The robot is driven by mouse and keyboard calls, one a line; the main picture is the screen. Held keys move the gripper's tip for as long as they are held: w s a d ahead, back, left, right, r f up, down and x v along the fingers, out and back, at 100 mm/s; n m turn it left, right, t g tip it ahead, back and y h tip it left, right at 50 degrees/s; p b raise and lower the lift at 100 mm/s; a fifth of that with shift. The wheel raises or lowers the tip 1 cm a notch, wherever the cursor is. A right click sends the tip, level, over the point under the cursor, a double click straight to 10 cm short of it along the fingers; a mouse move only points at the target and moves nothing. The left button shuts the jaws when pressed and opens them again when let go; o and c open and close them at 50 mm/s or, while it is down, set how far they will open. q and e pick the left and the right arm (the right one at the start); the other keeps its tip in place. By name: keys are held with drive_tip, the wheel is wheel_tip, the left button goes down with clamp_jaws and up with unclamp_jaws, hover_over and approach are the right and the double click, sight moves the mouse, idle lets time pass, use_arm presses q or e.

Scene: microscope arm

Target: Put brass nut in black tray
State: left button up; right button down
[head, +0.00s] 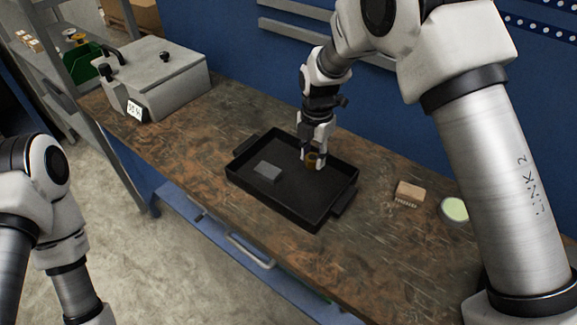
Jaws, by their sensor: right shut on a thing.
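The black tray (290,206) lies on the workbench in the middle of the head view. My right gripper (313,161) points down over the tray's far right part. It is shut on the brass nut (312,160), a small brownish-gold ring between the fingertips. I cannot tell whether the nut touches the tray floor or hangs just above it. My left arm shows at the left edge, but its gripper is out of view.
A grey block (267,171) lies inside the tray's left part. A wooden brush (409,192) and a round pale-green-topped container (454,210) are to the right on the workbench (380,255). A grey lidded box (158,78) stands at the back left. The front right bench is clear.

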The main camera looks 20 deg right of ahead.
sight(310, 189)
drive_tip(key=shift+a+f+n, duration=0.1)
drive_tip(key=shift+a+n, duration=0.05)
drive_tip(key=shift+n, duration=0.25)
wheel_tip(310, 189, down, 9)
drive_tip(key=shift+s+r+p, duration=0.1)
drive_tip(key=shift+p, duration=1.1)
drive_tip(key=shift+f, duration=0.25)
drive_tip(key=c, duration=0.8)
unclamp_jaws()
drive_tip(key=shift+o, duration=0.2)
drive_tip(key=shift+r, duration=0.1)
wheel_tip(310, 189, up, 11)
drive_tip(key=b, duration=0.3)
drive_tip(key=shift+s+a+r, duration=0.1)
drive_tip(key=shift+r, duration=0.45)
